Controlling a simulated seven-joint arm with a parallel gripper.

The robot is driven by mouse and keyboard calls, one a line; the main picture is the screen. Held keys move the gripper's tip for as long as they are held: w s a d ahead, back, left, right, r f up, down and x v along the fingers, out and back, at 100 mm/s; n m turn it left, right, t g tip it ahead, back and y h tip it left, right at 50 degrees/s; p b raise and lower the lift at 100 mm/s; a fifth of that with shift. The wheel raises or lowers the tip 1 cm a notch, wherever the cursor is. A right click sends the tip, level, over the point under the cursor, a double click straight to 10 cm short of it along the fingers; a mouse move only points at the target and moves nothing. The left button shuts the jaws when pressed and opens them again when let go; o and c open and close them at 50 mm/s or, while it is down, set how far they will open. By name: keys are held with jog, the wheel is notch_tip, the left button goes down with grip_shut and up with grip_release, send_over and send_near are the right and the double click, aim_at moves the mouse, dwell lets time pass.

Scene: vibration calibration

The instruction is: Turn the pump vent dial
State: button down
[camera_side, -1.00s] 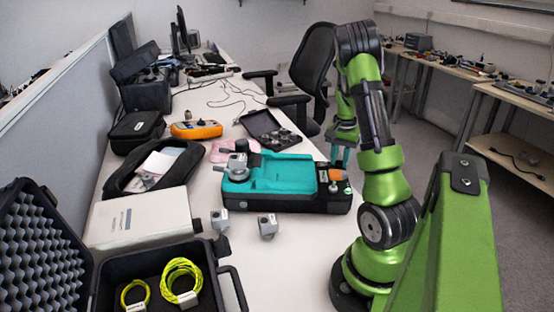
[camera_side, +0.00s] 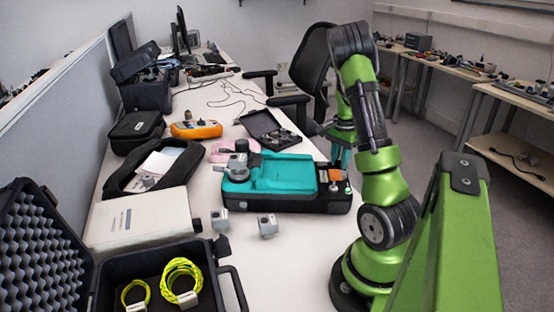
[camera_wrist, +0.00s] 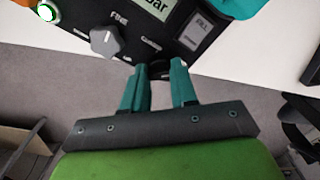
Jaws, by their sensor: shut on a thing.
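The pump (camera_side: 265,175) is a teal and black case on the white table in the side view. Its black control panel (camera_wrist: 165,35) fills the top of the wrist view, with a display, a grey knob marked FINE (camera_wrist: 105,40) and a FILL switch (camera_wrist: 198,32). My gripper (camera_wrist: 160,72) has teal fingers at the panel's near edge. They are shut on a small dark dial (camera_wrist: 159,68) between their tips, which I take for the vent dial. It is mostly hidden. In the side view my gripper (camera_side: 341,160) is at the pump's right end, fingers down.
Small grey metal blocks (camera_side: 267,225) stand in front of the pump. An open black case (camera_side: 160,285) with yellow cable coils is at the front left. A dark open tray (camera_side: 270,130) lies behind the pump. An office chair (camera_side: 314,65) stands beyond the table's right edge.

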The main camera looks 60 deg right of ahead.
jog(key=c, duration=0.9)
grip_release()
jog(key=shift+r, duration=0.1)
notch_tip(320, 180, up, 17)
jog(key=shift+f, duration=0.15)
jog(key=shift+d, duration=0.1)
